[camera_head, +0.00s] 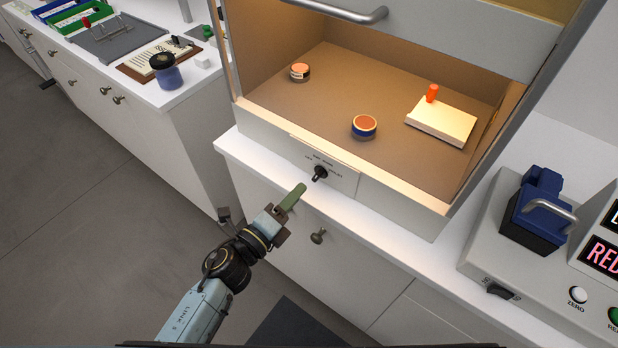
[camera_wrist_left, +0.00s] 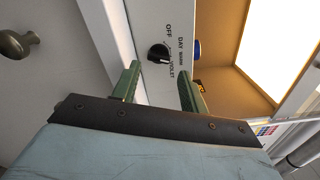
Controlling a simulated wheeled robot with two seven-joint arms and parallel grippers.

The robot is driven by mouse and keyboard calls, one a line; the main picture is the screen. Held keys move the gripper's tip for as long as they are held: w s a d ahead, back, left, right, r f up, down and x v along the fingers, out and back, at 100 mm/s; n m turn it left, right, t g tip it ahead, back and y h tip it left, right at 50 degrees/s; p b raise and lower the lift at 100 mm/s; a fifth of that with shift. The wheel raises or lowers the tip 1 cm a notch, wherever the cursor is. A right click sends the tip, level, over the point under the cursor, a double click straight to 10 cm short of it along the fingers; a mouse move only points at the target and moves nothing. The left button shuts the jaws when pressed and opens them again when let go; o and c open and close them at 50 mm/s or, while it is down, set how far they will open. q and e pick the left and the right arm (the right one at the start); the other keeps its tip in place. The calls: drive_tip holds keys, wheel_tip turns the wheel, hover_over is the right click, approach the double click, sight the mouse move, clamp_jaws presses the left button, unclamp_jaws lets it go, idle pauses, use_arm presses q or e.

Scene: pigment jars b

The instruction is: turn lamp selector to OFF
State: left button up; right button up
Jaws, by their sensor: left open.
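The lamp selector (camera_head: 320,173) is a small black knob on a pale plate on the cabinet's front sill. In the left wrist view the knob (camera_wrist_left: 158,53) has printed labels around it, with OFF, DAY, WARM and VIOLET legible. A light mark on the knob seems to point toward the VIOLET side, but it is too small to be sure. My left gripper (camera_head: 292,197) has green fingers and is just in front of the knob, apart from it. In the left wrist view the open fingers (camera_wrist_left: 160,78) stand either side below the knob, with nothing between them.
The open cabinet (camera_head: 330,110) is lit warm inside and holds two round jars (camera_head: 364,127) and a pale block (camera_head: 441,122) with an orange peg. A drawer knob (camera_head: 318,236) sits below the sill. A grey device (camera_head: 480,262) stands at right.

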sight(318, 175)
use_arm(q)
drive_tip(key=x, duration=0.6)
drive_tip(key=shift+c, duration=0.3)
drive_tip(key=c, duration=0.6)
drive_tip(key=shift+c, duration=0.2)
